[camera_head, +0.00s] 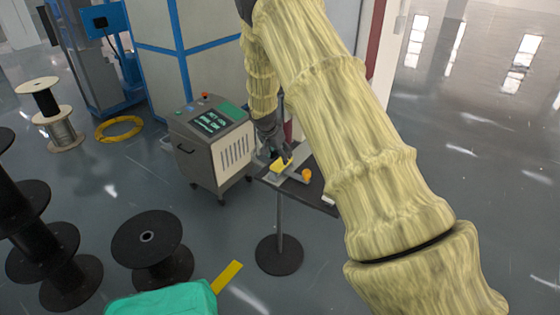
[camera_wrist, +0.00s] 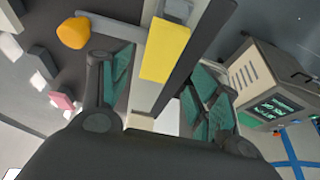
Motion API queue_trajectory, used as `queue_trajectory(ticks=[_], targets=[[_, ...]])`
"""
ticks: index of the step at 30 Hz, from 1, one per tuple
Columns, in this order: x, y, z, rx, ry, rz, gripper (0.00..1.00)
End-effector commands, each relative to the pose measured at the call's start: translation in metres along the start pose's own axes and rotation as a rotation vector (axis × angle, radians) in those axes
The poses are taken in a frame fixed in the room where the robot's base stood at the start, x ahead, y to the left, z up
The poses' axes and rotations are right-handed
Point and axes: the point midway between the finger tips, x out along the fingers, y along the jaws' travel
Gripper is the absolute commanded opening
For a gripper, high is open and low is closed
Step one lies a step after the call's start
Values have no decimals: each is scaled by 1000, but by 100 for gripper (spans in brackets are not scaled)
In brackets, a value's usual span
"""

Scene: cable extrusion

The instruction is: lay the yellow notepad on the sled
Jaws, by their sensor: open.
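The yellow notepad (camera_head: 281,165) lies on or just above a pale grey flat piece (camera_head: 272,179) on a small dark-topped table. In the wrist view the notepad (camera_wrist: 166,48) is beyond and between the fingertips, with a grey piece (camera_wrist: 182,9) past its far end. This grey piece may be the sled; I cannot tell for certain. My gripper (camera_wrist: 160,90) is open, its teal-padded fingers spread on either side of the notepad's near end. In the head view my gripper (camera_head: 273,146) is just above the notepad. Whether the fingers touch it is unclear.
An orange lump (camera_head: 306,175) sits right of the notepad. A long dark bar (camera_wrist: 200,55) runs beside the notepad in the wrist view. A pink block (camera_wrist: 62,101) and white pieces lie left. A wheeled grey machine (camera_head: 212,140) stands close left of the table.

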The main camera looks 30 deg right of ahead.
Motion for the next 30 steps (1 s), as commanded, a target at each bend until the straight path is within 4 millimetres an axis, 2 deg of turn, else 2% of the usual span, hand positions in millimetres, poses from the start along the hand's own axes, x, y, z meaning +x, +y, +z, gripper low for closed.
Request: queue_trajectory(ticks=[12,20,23,25,29,30], targets=[[-53,0,0,1,0,0,62],[-66,2,4,-4,-4,1,62],[-50,7,23,-44,-23,0,62],[-30,15,50,-97,-49,-7,62],[21,44,124,-244,-115,-28,62],[36,55,149,-294,-137,-37,62]])
